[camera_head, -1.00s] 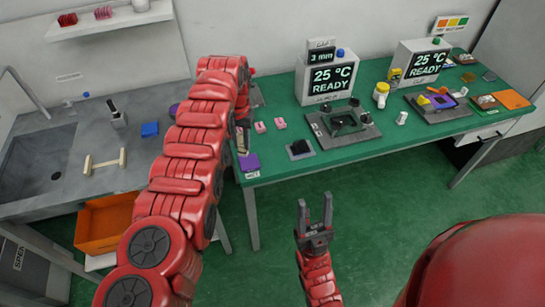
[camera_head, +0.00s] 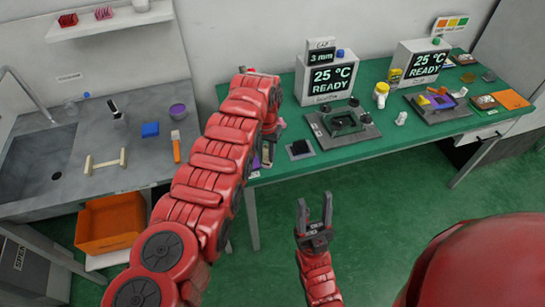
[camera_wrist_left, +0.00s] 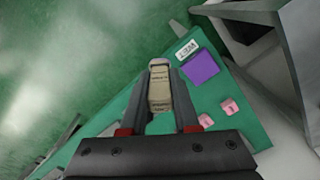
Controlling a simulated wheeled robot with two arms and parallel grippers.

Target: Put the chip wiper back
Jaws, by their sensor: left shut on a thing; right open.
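My left gripper (camera_wrist_left: 160,72) is shut on a beige block with dark print (camera_wrist_left: 160,98), which I take to be the chip wiper. In the left wrist view the block sits between both fingers, above the green table's edge, beside a purple pad (camera_wrist_left: 201,67) and a "WET" label (camera_wrist_left: 187,50). In the head view my left gripper (camera_head: 267,155) is over the left end of the green table, and my arm hides most of it and the block. My right gripper (camera_head: 314,212) is open and empty, above the floor in front of the table.
A black pad (camera_head: 300,148) and a dark fixture (camera_head: 343,124) lie on the green table (camera_head: 365,150). Two pink pieces (camera_wrist_left: 217,112) lie near the purple pad.

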